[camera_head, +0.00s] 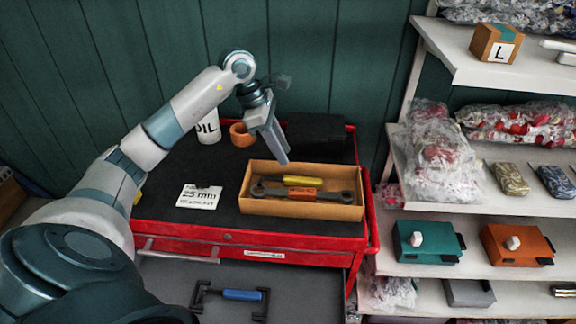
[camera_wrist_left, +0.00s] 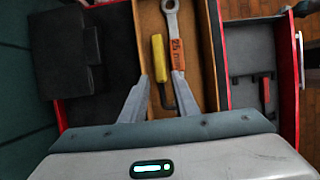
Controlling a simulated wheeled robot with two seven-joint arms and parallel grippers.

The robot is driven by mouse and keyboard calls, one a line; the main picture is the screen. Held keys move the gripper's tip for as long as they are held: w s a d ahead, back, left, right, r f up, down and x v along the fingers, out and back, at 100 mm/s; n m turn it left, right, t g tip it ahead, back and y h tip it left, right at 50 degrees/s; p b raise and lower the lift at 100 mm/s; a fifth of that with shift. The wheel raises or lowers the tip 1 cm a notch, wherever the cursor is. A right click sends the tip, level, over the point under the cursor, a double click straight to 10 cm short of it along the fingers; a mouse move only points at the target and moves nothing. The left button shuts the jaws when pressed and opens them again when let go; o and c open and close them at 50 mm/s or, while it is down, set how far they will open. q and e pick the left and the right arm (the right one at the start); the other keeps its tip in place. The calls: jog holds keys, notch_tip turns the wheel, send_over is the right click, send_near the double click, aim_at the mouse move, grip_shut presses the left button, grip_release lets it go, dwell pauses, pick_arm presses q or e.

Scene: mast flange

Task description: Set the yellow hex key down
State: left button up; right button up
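The yellow hex key (camera_head: 303,181) lies in a shallow tan tray (camera_head: 300,208) on the cart top, beside a wrench (camera_head: 335,197) with an orange label. In the left wrist view the yellow hex key (camera_wrist_left: 158,58) shows its yellow handle and a dark shaft running back between the fingers. My left gripper (camera_head: 285,160) is above the tray's back-left part, pointing down. In the wrist view the left gripper (camera_wrist_left: 161,80) has its fingers apart, with nothing visibly clamped. The wrench (camera_wrist_left: 173,45) lies just right of the key there. My right gripper is not visible.
The red cart (camera_head: 200,233) has a black top with a white "25 mm" card (camera_head: 199,196), an oil container (camera_head: 208,132) and an orange cup (camera_head: 241,134). A drawer (camera_head: 305,290) stands open in front, with a blue-handled item (camera_head: 243,294). Shelves stand right.

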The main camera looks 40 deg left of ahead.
pick_arm(q)
jog(key=shift+b+v, duration=0.7)
jog(key=shift+v, duration=2.2)
jog(key=shift+d, duration=0.15)
